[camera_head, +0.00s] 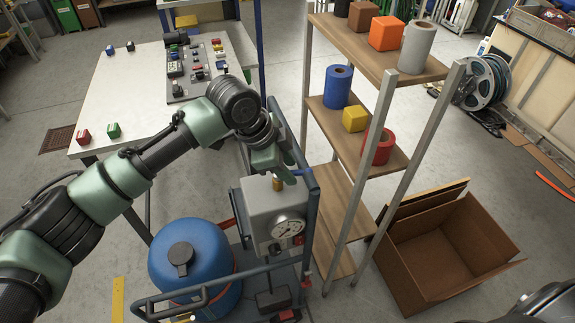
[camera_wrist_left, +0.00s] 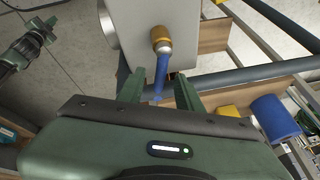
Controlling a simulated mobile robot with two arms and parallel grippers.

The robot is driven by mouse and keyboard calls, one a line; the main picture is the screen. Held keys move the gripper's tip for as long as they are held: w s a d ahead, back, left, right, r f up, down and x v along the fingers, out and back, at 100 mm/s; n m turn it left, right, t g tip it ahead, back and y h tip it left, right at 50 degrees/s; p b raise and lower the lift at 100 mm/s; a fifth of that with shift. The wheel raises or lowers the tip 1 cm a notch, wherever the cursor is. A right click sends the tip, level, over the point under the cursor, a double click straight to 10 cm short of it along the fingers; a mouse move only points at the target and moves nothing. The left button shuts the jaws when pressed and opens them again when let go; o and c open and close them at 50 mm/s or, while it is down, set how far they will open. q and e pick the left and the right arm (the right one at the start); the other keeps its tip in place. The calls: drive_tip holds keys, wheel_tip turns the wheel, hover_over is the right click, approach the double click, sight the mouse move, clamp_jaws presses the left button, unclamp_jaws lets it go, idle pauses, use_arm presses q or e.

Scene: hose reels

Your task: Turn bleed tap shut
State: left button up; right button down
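The bleed tap is a brass fitting (camera_wrist_left: 161,41) with a blue lever (camera_wrist_left: 161,76) on the grey box (camera_wrist_left: 185,22). In the head view the brass fitting (camera_head: 277,184) is on top of the box (camera_head: 257,207), which carries a round gauge (camera_head: 287,228) on its front. The blue lever (camera_head: 301,171) shows just right of my left gripper (camera_head: 281,174). In the left wrist view my left gripper (camera_wrist_left: 159,92) is open, with the lever's free end between the fingers and a visible gap on each side. My right gripper is not in view.
The box stands on a blue-framed cart with a blue tank (camera_head: 190,262). A shelf rack (camera_head: 340,180) with several coloured rolls and blocks stands close on the right. A white table (camera_head: 130,90) is at left.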

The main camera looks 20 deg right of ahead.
use_arm(q)
clamp_jaws()
idle(1.3)
